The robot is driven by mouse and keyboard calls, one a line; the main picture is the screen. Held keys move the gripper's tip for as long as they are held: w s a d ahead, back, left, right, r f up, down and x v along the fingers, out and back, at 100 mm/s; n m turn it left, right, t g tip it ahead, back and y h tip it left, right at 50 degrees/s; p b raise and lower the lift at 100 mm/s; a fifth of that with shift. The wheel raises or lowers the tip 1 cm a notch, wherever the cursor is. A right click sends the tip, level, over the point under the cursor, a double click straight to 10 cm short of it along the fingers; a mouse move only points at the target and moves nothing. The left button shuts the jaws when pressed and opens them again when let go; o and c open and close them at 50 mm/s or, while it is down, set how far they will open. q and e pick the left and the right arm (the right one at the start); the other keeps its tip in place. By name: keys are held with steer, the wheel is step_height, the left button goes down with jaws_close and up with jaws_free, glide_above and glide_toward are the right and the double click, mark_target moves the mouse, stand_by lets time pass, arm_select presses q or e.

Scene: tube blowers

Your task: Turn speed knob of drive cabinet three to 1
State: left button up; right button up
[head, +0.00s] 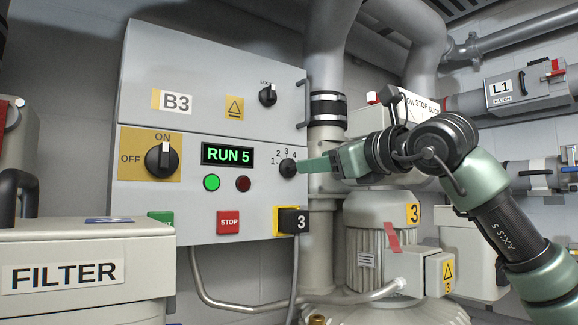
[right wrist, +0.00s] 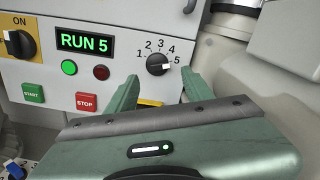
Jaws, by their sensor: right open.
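The drive cabinet (head: 205,70) is a grey box with a B3 label. Its speed knob (head: 288,169) is black, on the right of the lower panel, with numbers around it. In the right wrist view the knob (right wrist: 159,64) shows numbers 1 to 5, and its white pointer is toward 5. The green display (head: 228,154) reads RUN 5. My right gripper (head: 304,163) comes from the right, its fingertips close to the knob. In the right wrist view the open fingers (right wrist: 162,80) stand either side of the knob, just below it; contact cannot be told. My left gripper is out of view.
An ON/OFF switch (head: 161,160) is at ON. A lit green lamp (head: 212,182), a dark red lamp (head: 243,183) and a red STOP button (head: 228,222) sit left of the knob. A FILTER box (head: 80,270) stands front left. A pipe (head: 325,120) and a motor (head: 380,235) stand right.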

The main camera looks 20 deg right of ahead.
mark_target(290, 168)
steer(key=p+x, duration=0.2)
steer(key=x, duration=0.4)
steer(key=shift+p, duration=0.4)
steer(key=shift+w+a, duration=0.15)
steer(key=shift+w, duration=0.3)
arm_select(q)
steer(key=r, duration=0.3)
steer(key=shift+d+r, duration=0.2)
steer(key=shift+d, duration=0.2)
arm_select(e)
steer(key=shift+s, duration=0.15)
jaws_close()
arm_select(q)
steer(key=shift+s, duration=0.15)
